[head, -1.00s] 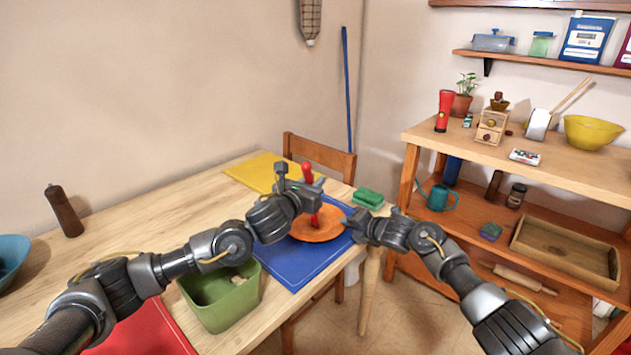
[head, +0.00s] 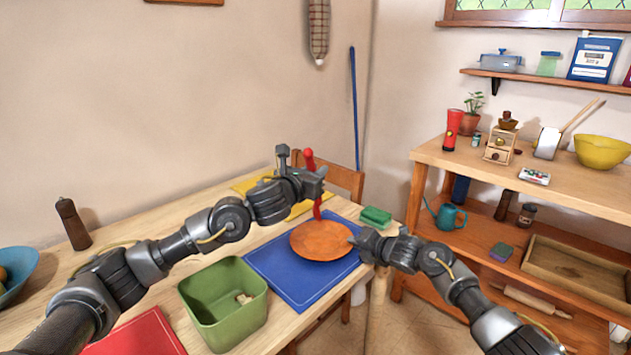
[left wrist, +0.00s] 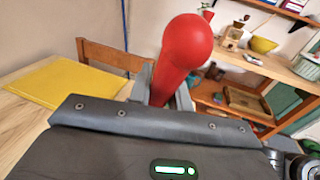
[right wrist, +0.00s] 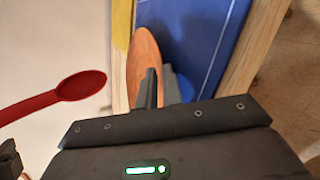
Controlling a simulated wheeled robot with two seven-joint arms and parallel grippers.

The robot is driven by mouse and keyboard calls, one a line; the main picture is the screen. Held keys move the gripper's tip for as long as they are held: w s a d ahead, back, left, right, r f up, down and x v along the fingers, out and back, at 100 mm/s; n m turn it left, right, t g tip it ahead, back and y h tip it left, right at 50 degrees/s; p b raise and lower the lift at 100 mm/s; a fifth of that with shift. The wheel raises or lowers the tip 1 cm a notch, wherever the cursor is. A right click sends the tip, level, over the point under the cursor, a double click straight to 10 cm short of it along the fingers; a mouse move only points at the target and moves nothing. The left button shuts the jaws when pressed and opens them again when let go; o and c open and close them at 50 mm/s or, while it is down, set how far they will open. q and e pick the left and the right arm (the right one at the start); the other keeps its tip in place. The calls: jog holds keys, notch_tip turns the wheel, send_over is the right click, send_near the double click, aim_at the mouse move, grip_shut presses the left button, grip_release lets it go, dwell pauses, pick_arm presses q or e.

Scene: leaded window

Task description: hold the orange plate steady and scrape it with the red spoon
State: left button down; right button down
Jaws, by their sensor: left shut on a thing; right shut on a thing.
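The orange plate (head: 321,243) lies on the blue mat (head: 290,285) near the table's right edge. My right gripper (head: 357,240) is shut on its right rim; the plate also shows between the fingers in the right wrist view (right wrist: 143,55). My left gripper (head: 314,183) is shut on the red spoon (head: 309,158) and holds it near upright above the plate's far side. The handle's rounded end fills the middle of the left wrist view (left wrist: 187,45). The spoon's bowl shows in the right wrist view (right wrist: 82,86), apart from the plate.
A green bin (head: 200,315) with small tan bits stands left of the blue mat. A green sponge (head: 376,216) lies beyond the plate. A yellow mat (head: 252,184), red mat (head: 140,335), pepper mill (head: 72,224) and blue bowl (head: 18,270) are on the table. Shelves stand right.

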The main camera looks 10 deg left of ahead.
jog(key=shift+f, duration=0.1)
dwell(1.0)
jog(key=c, duration=1.5)
grip_release()
jog(key=shift+s+d+f, duration=0.1)
jog(key=shift+d, duration=0.05)
jog(key=v, duration=1.2)
jog(key=shift+a+r, duration=0.3)
